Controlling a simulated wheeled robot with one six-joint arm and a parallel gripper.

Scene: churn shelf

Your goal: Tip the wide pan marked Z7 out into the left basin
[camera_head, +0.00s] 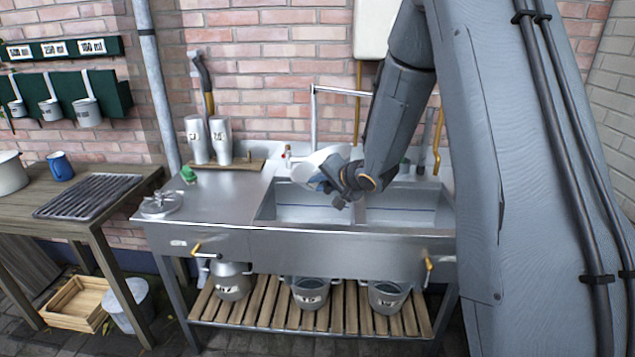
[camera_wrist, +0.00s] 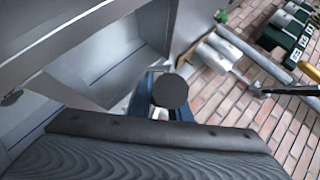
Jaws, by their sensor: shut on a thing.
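A white, wide pan-like vessel (camera_head: 312,162) is above the back of the left basin (camera_head: 300,213) in the head view, partly hidden by my gripper. It looks tilted; no Z7 mark is readable and its contents cannot be seen. My gripper (camera_head: 326,183) is shut on it, over the left basin near the divider. In the wrist view, the blue fingers of my gripper (camera_wrist: 150,98) show beyond the dark wrist, with only small white parts of the vessel around them. The left basin has a blue line along its inner wall.
A tap pipe (camera_head: 314,115) rises behind the basins. Two tall metal cups (camera_head: 221,140) stand at the back left. The steel drainer (camera_head: 220,208) has clear room. Several buckets (camera_head: 309,293) stand on the slatted shelf below.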

